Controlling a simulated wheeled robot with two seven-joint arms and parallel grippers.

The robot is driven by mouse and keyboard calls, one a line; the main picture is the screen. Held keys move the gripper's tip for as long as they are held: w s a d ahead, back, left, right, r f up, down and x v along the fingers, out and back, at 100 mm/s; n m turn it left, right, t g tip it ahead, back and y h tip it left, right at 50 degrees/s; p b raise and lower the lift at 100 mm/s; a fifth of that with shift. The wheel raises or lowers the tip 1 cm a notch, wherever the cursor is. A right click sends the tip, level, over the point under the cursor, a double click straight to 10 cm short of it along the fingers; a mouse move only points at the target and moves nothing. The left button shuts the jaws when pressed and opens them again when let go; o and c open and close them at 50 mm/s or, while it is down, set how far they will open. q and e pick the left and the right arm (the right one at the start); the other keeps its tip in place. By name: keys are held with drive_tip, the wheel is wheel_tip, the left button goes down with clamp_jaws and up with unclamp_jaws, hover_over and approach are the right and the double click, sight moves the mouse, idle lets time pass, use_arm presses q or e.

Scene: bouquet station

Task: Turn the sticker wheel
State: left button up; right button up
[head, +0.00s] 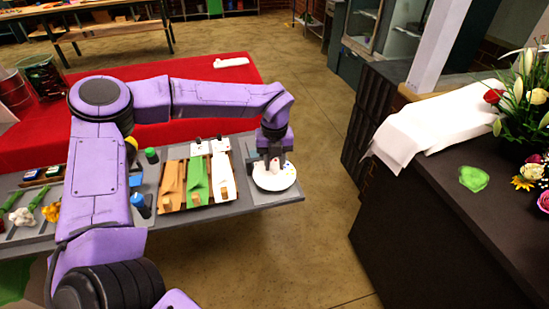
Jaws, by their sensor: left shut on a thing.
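The sticker wheel (288,180) is a white disc with small coloured marks, at the right end of the grey work table (262,198). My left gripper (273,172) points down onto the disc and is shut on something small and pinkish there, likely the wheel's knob. The fingers hide most of what they hold. My right gripper is not in the head view.
Left of the wheel stand brown, green and white wrapping sleeves (197,183) in a wooden rack. Blue and green pots, stems and flowers lie further left. A dark counter (420,230) with flowers stands at the right, across open floor.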

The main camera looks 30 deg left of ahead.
sight(274, 165)
use_arm(q)
drive_tip(key=m+p, duration=0.1)
drive_tip(key=m, duration=0.2)
drive_tip(key=shift+r+m+p, duration=0.2)
drive_tip(key=shift+m+p, duration=0.1)
drive_tip(key=shift+p, duration=0.05)
drive_tip(key=shift+f+m+p, duration=0.1)
drive_tip(key=shift+m+p, duration=0.6)
drive_tip(key=shift+m, duration=0.8)
drive_tip(key=o, duration=0.8)
drive_tip(key=shift+c, duration=0.2)
wheel_tip(274, 165, up, 10)
drive_tip(key=b, duration=0.1)
drive_tip(key=shift+r+b, duration=0.25)
drive_tip(key=shift+b, duration=0.15)
